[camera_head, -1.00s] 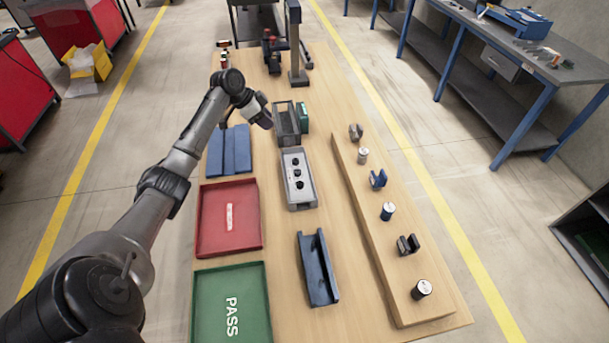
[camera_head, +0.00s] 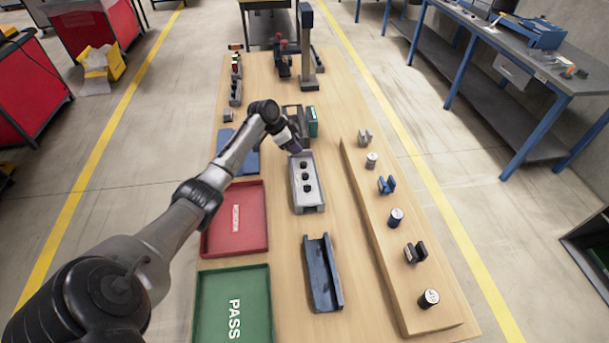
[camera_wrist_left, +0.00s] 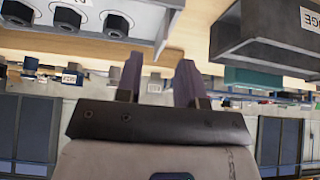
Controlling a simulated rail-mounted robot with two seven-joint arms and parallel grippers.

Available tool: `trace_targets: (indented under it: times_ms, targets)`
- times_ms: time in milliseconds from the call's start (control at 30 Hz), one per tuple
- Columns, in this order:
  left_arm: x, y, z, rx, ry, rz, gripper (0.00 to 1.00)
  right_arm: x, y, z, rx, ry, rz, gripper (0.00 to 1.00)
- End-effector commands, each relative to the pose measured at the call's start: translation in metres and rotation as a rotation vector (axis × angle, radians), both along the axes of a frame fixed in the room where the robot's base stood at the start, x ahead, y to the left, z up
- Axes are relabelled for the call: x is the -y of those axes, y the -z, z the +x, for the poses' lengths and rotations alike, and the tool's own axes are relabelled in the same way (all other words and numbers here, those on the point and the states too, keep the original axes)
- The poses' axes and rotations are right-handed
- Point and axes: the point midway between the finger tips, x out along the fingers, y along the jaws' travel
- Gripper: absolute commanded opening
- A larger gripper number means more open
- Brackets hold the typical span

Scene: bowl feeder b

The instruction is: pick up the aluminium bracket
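The aluminium bracket (camera_head: 365,137) appears to be the light grey, upright-sided piece at the far end of the raised wooden strip (camera_head: 390,270). My left gripper (camera_head: 295,146) is left of it, above the far end of the grey fixture with black knobs (camera_head: 320,200). In the left wrist view the two dark fingers (camera_wrist_left: 158,78) are apart with nothing held between them. The bracket cannot be made out in the left wrist view. My right gripper is in neither view.
The strip also bears a pale cylinder (camera_head: 371,160), a blue bracket (camera_head: 387,185), a blue cylinder (camera_head: 396,218), a dark bracket (camera_head: 415,252) and a dark cylinder (camera_head: 428,298). A red tray (camera_head: 262,215), green PASS tray (camera_head: 262,300) and blue channel (camera_head: 322,272) lie left. A post (camera_head: 306,50) stands behind.

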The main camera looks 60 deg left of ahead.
Motion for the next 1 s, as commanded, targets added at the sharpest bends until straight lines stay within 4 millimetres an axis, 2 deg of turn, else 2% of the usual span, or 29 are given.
trace_targets:
  times_ms: [100, 233, 567, 900, 1000]
  targets:
    - [0.005, 0.014, 0.007, 0.001, 0.000, -0.002, 0.35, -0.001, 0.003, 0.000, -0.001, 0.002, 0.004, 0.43]
    - [0.006, 0.023, 0.012, 0.000, -0.002, -0.001, 0.35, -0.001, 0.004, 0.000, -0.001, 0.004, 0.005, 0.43]
    - [0.007, 0.026, 0.014, 0.000, -0.001, 0.001, 0.35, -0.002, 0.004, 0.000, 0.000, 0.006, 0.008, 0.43]
    - [0.007, 0.026, 0.014, 0.000, -0.001, 0.001, 0.03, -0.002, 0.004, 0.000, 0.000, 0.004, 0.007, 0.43]
    - [0.007, 0.026, 0.014, 0.000, -0.001, 0.001, 0.00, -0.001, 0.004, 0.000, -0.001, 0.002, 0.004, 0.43]
